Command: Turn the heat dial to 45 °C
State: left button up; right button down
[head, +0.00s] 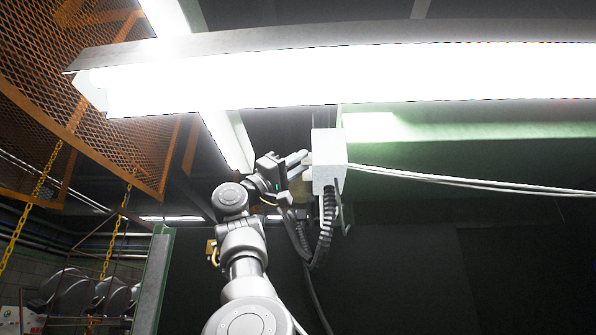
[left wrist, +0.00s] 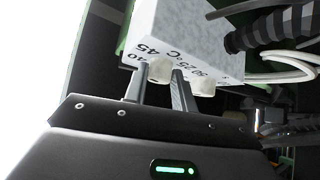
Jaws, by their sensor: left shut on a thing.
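A white control box (head: 328,160) hangs at the centre of the head view, below the bright lamp. In the left wrist view the box (left wrist: 190,38) shows tilted, with "40", "45", "°C", "25" and "50" printed above a pale dial (left wrist: 160,70). A second pale knob (left wrist: 203,87) sits to its right, outside the fingers. My left gripper (head: 297,165) reaches the box from the left. In the wrist view its two fingers (left wrist: 159,82) are closed on either side of the first dial. Which number the dial points to cannot be told. My right gripper is not in view.
A long bright lamp (head: 340,78) spans the space above the box. White cables (head: 450,180) run right from it, and a black ribbed hose (head: 326,225) hangs below. Orange mesh (head: 90,90) and yellow chains (head: 38,190) hang at left.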

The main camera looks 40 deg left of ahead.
pick_arm(q)
jog(key=m+g+h, duration=0.1)
jog(key=m+h, duration=0.2)
jog(key=shift+w+f+g, duration=0.1)
jog(key=shift+w+g, duration=0.05)
jog(key=shift+g, duration=0.15)
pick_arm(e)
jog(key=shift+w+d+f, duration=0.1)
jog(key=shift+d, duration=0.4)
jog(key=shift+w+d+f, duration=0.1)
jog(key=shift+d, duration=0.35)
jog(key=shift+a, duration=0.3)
pick_arm(q)
jog(key=o, duration=1)
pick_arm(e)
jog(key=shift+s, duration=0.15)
pick_arm(q)
jog(key=shift+a, duration=0.1)
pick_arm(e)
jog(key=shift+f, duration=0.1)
